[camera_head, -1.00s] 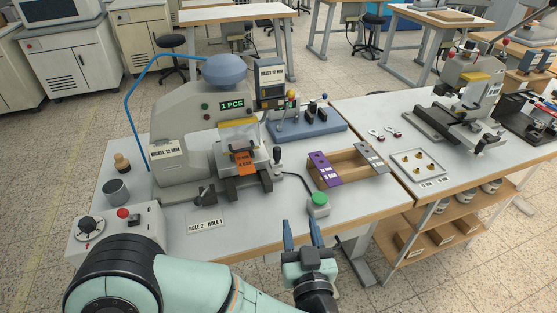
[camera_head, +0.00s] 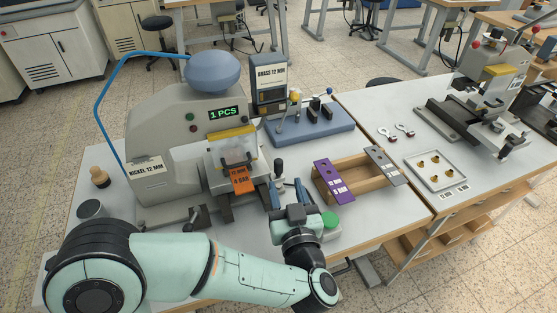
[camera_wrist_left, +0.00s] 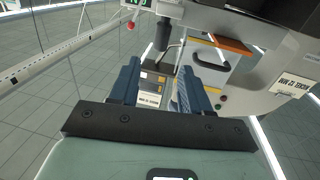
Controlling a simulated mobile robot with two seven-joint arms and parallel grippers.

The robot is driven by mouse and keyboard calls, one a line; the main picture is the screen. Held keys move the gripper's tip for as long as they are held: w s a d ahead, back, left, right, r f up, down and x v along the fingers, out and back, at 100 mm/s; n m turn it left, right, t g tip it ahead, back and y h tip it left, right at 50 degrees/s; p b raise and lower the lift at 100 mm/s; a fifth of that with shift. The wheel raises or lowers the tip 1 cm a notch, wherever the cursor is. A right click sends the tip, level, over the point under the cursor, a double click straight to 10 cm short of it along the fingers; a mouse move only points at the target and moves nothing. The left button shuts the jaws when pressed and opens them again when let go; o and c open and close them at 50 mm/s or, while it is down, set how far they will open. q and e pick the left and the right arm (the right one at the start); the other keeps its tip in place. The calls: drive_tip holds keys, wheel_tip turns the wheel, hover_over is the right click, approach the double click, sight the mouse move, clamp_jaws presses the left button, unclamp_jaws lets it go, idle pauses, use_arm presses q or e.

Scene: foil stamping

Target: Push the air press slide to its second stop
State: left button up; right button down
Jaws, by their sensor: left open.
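The air press (camera_head: 165,140) stands on the near table, grey with a blue dome on top and a lit display reading 1 PCS. Its slide (camera_head: 226,207) sits low at the front, under the clear guard and orange tag. A black upright handle (camera_head: 278,166) stands at the slide's right side. My left gripper (camera_head: 286,188) is open and empty, its blue fingers pointing at the press just in front of the handle. In the left wrist view the dark handle (camera_wrist_left: 163,38) shows beyond the gap between the fingers (camera_wrist_left: 158,82). I cannot tell whether they touch it. My right gripper is not in view.
A green button (camera_head: 329,218) lies just right of my wrist. A wooden rack with purple and grey plates (camera_head: 333,181) stands to the right. A blue fixture (camera_head: 310,125) is behind. A tray of brass parts (camera_head: 436,171) is on the right table.

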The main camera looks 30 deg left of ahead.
sight(279, 165)
use_arm(q)
drive_tip(key=b+x, duration=0.1)
drive_tip(key=x, duration=0.8)
drive_tip(key=shift+w, duration=0.1)
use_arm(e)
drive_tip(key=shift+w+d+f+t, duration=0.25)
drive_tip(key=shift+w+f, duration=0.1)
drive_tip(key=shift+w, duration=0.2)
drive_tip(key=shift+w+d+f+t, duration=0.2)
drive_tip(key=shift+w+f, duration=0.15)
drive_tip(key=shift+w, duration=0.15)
use_arm(q)
clamp_jaws()
